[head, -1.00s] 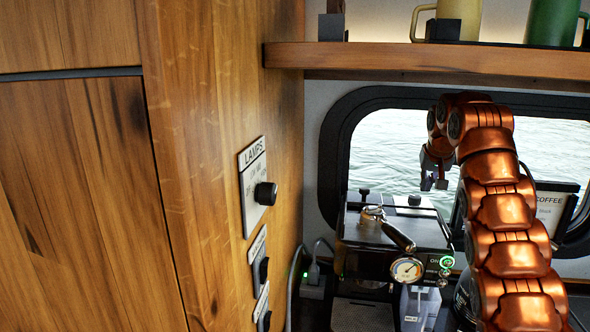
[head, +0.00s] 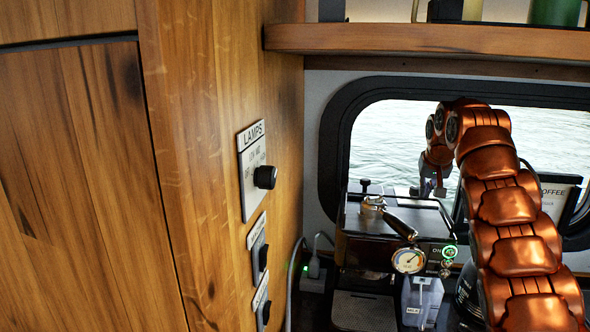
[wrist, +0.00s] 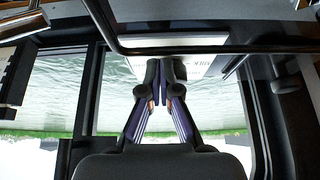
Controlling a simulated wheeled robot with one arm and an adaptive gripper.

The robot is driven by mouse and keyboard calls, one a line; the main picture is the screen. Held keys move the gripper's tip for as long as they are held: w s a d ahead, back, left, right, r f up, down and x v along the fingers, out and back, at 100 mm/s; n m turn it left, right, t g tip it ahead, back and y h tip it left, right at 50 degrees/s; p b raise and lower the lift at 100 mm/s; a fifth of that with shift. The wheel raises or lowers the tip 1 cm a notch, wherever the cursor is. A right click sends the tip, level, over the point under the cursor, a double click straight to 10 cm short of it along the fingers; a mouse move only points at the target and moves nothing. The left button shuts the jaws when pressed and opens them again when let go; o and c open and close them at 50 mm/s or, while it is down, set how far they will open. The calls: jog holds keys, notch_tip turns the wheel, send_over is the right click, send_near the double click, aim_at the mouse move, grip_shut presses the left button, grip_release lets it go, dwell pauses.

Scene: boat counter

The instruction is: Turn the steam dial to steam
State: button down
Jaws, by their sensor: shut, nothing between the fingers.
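The coffee machine (head: 350,222) stands on the counter below the window, with a portafilter (head: 398,226) on top. Its front has a round gauge (head: 408,260), a green-lit button (head: 449,252) and a small metal knob (head: 445,268) under it. I cannot tell for sure which control is the steam dial; no "steam" label is readable. My gripper (head: 432,190) points down above the back right of the machine. In the wrist view my gripper (wrist: 165,88) is shut and empty, its fingertips together, with the window behind it.
A lamps panel with a black knob (head: 265,177) and smaller switches (head: 263,257) are on the wooden wall at left. A wooden shelf (head: 430,39) with mugs runs above. A coffee sign (head: 556,200) stands at right. A milk container (head: 420,300) stands before the machine.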

aim_at(414, 189)
jog(key=shift+w+a, duration=0.1)
jog(key=shift+a, duration=0.75)
dwell(0.6)
jog(key=shift+w+a, duration=0.25)
jog(key=shift+a, duration=0.2)
dwell(0.5)
jog(key=shift+s+a, duration=0.1)
jog(key=shift+s, duration=0.05)
jog(key=shift+s+a, duration=0.1)
jog(key=shift+s, duration=0.05)
notch_tip(414, 189, up, 4)
jog(key=p, duration=0.3)
jog(key=shift+r, duration=0.95)
jog(key=shift+a, duration=0.1)
